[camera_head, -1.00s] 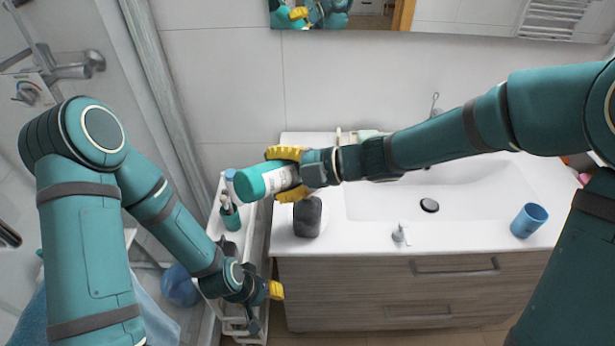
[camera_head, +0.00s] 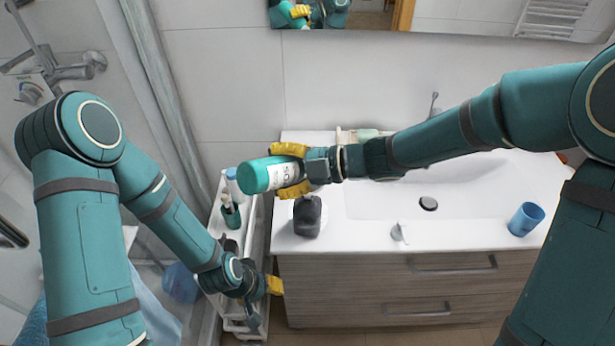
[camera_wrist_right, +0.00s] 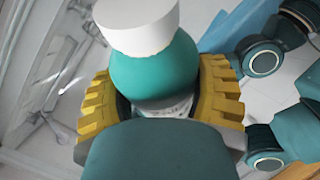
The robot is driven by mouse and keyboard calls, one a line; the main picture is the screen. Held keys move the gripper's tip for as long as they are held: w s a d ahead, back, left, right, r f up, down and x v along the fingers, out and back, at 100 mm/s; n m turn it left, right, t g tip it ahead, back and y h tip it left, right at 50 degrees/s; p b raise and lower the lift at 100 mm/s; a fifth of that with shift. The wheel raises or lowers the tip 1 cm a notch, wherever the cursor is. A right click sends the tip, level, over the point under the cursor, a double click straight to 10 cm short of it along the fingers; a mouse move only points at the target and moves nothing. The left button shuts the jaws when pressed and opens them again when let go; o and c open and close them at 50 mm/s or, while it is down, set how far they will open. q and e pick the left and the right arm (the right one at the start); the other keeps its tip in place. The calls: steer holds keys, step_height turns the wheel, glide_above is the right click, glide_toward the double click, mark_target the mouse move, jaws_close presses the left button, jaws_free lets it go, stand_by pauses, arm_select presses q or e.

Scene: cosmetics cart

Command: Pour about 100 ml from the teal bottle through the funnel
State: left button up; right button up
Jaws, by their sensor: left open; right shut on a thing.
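The teal bottle (camera_head: 265,174) with a white label is gripped by my right gripper (camera_head: 290,171) in the head view, held nearly level above the counter's left end. In the right wrist view the bottle (camera_wrist_right: 155,72) is between the yellow fingers, with a white cylindrical part at its top. A dark bottle (camera_head: 307,217) stands on the counter below my right gripper. A small white piece (camera_head: 398,232) near the counter's front edge looks like the funnel. I see no stream of liquid. My left gripper (camera_head: 268,290) is low beside the cart, open, with one yellow finger clearly visible.
The white cart (camera_head: 255,225) left of the vanity carries several bottles. A blue cup (camera_head: 526,219) stands at the counter's right. The sink basin (camera_head: 375,205) is partly covered by my right arm. A light green bottle lies behind that arm (camera_head: 365,135).

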steer(key=shift+w+d+r+m+y+p, duration=0.25)
steer(key=shift+r+m+y+p, duration=0.15)
steer(key=shift+y+p, duration=0.15)
stand_by(0.9)
steer(key=shift+r, duration=0.25)
stand_by(0.5)
steer(key=shift+f, duration=0.1)
steer(key=f+n+h+b, duration=0.1)
steer(key=s+a+f+h+b, duration=0.1)
steer(key=b, duration=0.1)
steer(key=shift+f+n+t+b, duration=0.3)
steer(key=shift+n, duration=0.1)
steer(key=shift+r, duration=0.1)
